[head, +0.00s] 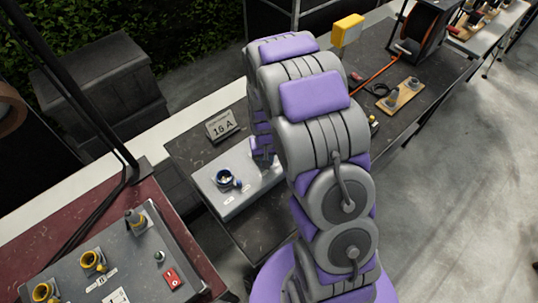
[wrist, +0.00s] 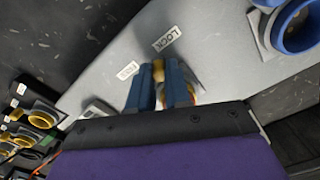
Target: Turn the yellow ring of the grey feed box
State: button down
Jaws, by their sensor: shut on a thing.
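The grey feed box (head: 237,195) lies on a dark bench, with a blue socket on its top. In the wrist view its grey face (wrist: 222,58) fills the upper middle, with a label reading LOCK (wrist: 167,39) and a smaller label beside it. My gripper (wrist: 172,80) is at this face, its two blue fingers shut on the yellow ring (wrist: 158,71). Only a small part of the ring shows between and beyond the fingers; how far it is turned is hidden. In the head view my arm covers the box's right end and the ring.
The blue socket (wrist: 292,25) is close at the upper right in the wrist view. At left, a panel with yellow sockets (head: 93,262) and a red switch (head: 172,278) sits on a red bench. A cable reel (head: 425,30) stands at the back.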

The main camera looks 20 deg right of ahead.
jog(key=shift+a+m+p, duration=0.4)
jog(key=shift+a+m, duration=0.2)
jog(key=shift+m, duration=0.7)
jog(key=c, duration=1.1)
grip_release()
jog(key=shift+a, duration=0.1)
jog(key=shift+o, duration=0.2)
jog(key=shift+r, duration=0.1)
notch_tip(320, 180, up, 17)
jog(key=p, duration=0.1)
